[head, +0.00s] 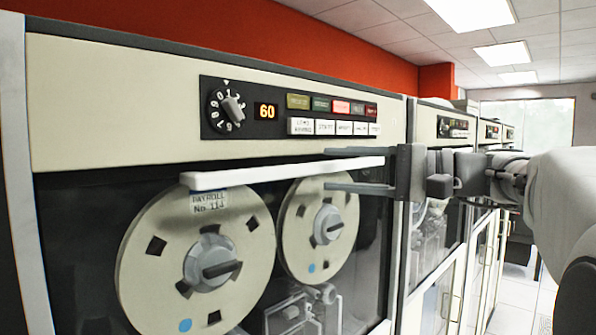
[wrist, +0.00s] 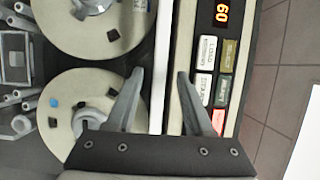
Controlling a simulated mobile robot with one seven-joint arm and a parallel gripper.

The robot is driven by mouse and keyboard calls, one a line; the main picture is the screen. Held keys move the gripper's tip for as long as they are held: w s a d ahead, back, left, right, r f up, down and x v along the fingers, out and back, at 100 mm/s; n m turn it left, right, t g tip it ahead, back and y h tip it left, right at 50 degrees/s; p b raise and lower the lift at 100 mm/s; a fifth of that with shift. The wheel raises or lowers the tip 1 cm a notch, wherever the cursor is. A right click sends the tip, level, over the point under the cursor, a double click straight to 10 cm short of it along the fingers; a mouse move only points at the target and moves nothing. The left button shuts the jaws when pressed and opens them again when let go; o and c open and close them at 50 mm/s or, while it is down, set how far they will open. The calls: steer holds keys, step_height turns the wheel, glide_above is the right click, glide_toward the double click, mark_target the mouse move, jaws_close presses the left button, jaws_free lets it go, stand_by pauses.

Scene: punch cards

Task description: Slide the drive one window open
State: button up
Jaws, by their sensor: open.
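The drive one window (head: 75,225) is the dark pane on the nearest cabinet, with two tape reels showing behind it. A white bar handle (head: 285,172) runs across its top edge, just below the cream panel. My gripper (head: 326,169) reaches in from the right, open, with one finger above the bar and one below it. In the wrist view my gripper (wrist: 160,72) shows its two fingers on either side of the white handle (wrist: 158,60), with gaps visible. Whether either finger touches the bar cannot be told.
The control panel (head: 290,108) with a dial, a lit "60" and several coloured buttons sits just above the handle. The left reel (head: 145,245) is labelled "Payroll No. 114". More cabinets (head: 440,180) stand in a row to the right, beside a light floor aisle (head: 518,290).

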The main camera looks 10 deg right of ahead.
steer(key=shift+x, duration=0.95)
jaws_close()
stand_by(0.8)
